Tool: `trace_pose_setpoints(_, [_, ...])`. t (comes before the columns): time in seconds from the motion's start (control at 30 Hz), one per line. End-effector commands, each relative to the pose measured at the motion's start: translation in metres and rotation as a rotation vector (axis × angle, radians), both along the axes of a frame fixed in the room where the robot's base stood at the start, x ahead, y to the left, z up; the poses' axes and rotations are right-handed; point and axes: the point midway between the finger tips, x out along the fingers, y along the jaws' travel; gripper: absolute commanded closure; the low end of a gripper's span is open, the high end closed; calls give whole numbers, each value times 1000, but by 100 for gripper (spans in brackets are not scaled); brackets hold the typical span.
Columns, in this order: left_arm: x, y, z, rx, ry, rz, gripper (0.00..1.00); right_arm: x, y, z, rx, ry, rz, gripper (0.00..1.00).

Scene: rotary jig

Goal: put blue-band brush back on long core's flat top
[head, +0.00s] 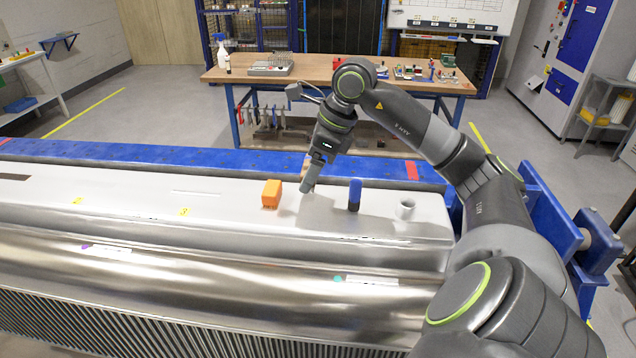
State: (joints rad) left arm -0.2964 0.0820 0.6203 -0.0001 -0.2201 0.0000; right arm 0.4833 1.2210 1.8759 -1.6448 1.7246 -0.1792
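The long core's flat top (130,205) is a pale metal surface running across the head view. My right gripper (307,187) points down, low over the flat top, between an orange block and an upright blue piece. Its fingers are seen edge-on, so I cannot tell whether they are open or shut. A small tan patch (305,164) shows beside the gripper, mostly hidden; I cannot tell what it is. The upright blue piece (355,194) has a dark lower end; I cannot make out whether it is the blue-band brush. My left gripper is not in view.
The orange block (271,194) stands left of my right gripper. A small white cup (405,209) stands near the right end of the top. A blue beam (120,153) runs behind. The flat top's left part is mostly clear. A workbench (310,68) stands farther back.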

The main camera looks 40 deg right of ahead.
Motion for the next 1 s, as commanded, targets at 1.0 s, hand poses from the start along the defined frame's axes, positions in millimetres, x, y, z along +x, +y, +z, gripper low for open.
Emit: trace_pose_setpoints(1.0, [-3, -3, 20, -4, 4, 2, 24, 0, 0, -65, 0, -2, 1, 20])
